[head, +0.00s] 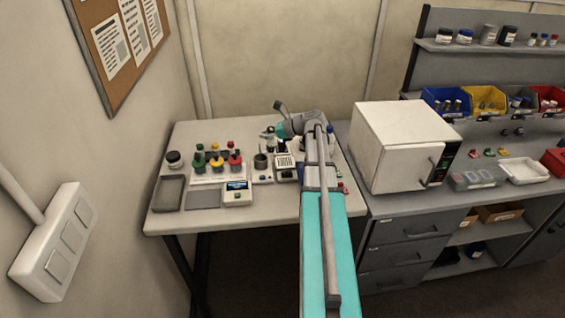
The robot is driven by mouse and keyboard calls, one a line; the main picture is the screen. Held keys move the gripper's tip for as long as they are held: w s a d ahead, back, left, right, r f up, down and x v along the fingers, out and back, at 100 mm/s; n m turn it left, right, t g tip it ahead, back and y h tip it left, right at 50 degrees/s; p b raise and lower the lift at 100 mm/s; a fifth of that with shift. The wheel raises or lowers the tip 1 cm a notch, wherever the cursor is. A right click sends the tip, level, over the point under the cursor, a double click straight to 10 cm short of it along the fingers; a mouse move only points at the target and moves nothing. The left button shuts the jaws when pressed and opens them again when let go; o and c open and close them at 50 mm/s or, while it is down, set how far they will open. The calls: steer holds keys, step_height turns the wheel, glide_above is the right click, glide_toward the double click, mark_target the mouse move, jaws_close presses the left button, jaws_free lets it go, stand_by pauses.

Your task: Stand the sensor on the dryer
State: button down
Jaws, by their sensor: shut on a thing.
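My gripper (268,134) is small and far off in the head view, above the back middle of the light table. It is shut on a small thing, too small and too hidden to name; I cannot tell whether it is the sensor. A small dark item (270,146) shows just below the gripper; I cannot tell whether they touch. A white boxy appliance (405,140) with a dark control panel and a door handle stands on the grey bench to the right. It may be the dryer. Its top is bare.
The light table (262,216) holds a rack of red, yellow and green-topped items (217,160), a jar (174,160), a grey tray (169,193) and a display unit (237,193). Its front edge is clear. Coloured bins (485,99) hang behind the bench; a white tray (524,171) lies right.

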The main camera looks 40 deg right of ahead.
steer(key=shift+a, duration=0.15)
steer(key=shift+w+a, duration=0.15)
steer(key=shift+a, duration=0.1)
steer(key=s+d+r+m+t+h+p, duration=0.1)
steer(key=s+d+r+m+h+p, duration=0.1)
steer(key=s, duration=0.8)
steer(key=shift+s+d+m+t+h+p, duration=0.3)
steer(key=shift+s+d+m+h, duration=0.1)
steer(key=shift+d+h, duration=0.25)
steer(key=shift+w+a, duration=0.1)
